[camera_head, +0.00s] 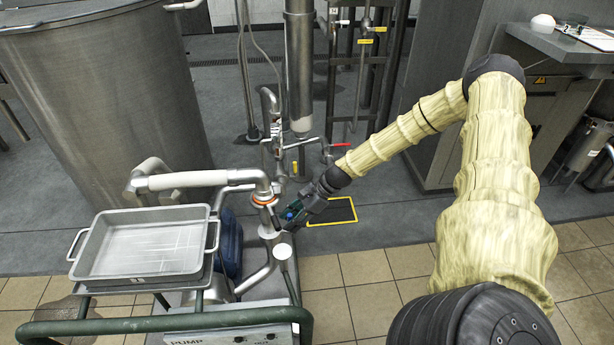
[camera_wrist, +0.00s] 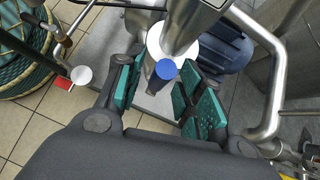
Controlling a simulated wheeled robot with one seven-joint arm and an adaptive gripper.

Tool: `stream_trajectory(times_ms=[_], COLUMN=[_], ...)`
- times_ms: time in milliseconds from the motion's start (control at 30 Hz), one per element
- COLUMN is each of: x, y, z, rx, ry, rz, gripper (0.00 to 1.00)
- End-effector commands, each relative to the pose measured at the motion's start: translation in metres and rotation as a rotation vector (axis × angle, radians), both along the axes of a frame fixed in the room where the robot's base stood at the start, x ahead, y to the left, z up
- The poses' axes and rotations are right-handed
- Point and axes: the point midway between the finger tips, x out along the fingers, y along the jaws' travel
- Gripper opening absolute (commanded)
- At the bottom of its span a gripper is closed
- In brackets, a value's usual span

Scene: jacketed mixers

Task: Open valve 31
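No number 31 is readable in either view. A small valve handle with a blue round end (camera_head: 289,216) is on the steel pipework of the pump unit. In the wrist view the blue end (camera_wrist: 166,69) sits on a short dark stem, beside a steel pipe with a white collar. My gripper (camera_head: 298,213) is at this handle. In the wrist view its green-padded fingers (camera_wrist: 160,88) are spread apart, with the blue end and stem in the gap between them. I see no clear contact. The valve body is partly hidden by my gripper.
A grey tray (camera_head: 140,245) rests on the pump cart (camera_head: 235,325) with its green rail. A large steel tank (camera_head: 105,90) stands behind left. A red-handled valve (camera_head: 343,145) and vertical pipes stand behind my gripper. A white disc (camera_wrist: 81,75) is beside the fingers. Tiled floor is clear at centre right.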

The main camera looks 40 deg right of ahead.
Motion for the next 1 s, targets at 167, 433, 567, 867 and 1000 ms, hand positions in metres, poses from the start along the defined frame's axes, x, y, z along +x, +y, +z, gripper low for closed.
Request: stream_trajectory(times_ms=[167, 433, 567, 867, 1000], x=[-0.003, -0.008, -0.011, -0.016, -0.019], y=[-0.008, -0.021, -0.027, -0.040, -0.046], z=[0.009, 0.022, 0.028, 0.042, 0.049], rx=[-0.001, -0.001, 0.001, 0.000, 0.001], ry=[-0.002, -0.001, 0.000, -0.002, -0.001], rz=[-0.001, -0.001, -0.001, -0.001, -0.001], gripper=[0.37, 0.37, 0.37, 0.37, 0.37])
